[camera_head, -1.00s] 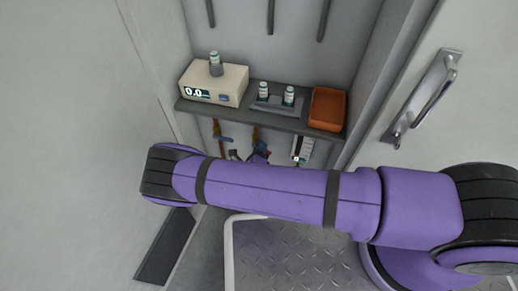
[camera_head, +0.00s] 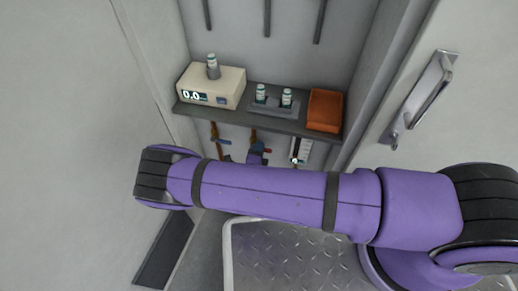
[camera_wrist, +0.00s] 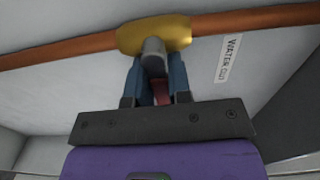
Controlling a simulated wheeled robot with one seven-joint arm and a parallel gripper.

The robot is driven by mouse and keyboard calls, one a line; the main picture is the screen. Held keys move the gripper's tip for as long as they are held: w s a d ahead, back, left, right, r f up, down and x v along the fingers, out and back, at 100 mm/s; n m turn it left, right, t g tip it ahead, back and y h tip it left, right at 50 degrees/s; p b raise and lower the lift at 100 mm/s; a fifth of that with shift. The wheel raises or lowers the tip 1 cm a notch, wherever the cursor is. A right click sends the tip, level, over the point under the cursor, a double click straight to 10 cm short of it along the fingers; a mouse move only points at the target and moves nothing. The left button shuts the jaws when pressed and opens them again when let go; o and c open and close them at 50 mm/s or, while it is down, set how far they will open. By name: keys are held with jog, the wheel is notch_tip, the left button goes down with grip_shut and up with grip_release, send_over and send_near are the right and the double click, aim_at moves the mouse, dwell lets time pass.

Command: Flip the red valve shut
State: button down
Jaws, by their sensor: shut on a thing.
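The red valve handle (camera_wrist: 161,92) is between the two blue fingers of my gripper (camera_wrist: 160,80) in the wrist view, mostly hidden by them. Its grey stem and brass valve body (camera_wrist: 152,36) sit on a copper pipe (camera_wrist: 70,52) just beyond the fingertips. My gripper is shut on the handle. In the head view my gripper (camera_head: 256,153) shows small below the shelf, partly hidden by my arm. A bit of red (camera_head: 268,150) shows at its right side.
A shelf (camera_head: 240,119) above holds a cream meter reading 0.0 (camera_head: 222,88), a vial tray (camera_head: 274,106) and an orange bin (camera_head: 325,110). Another copper pipe (camera_head: 214,133) is to the left. A white flow gauge (camera_head: 300,150) is close on the right. A label (camera_wrist: 229,58) is beside the valve.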

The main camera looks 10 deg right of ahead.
jog(key=c, duration=1)
grip_release()
jog(key=shift+c, duration=0.2)
jog(key=v, duration=1.1)
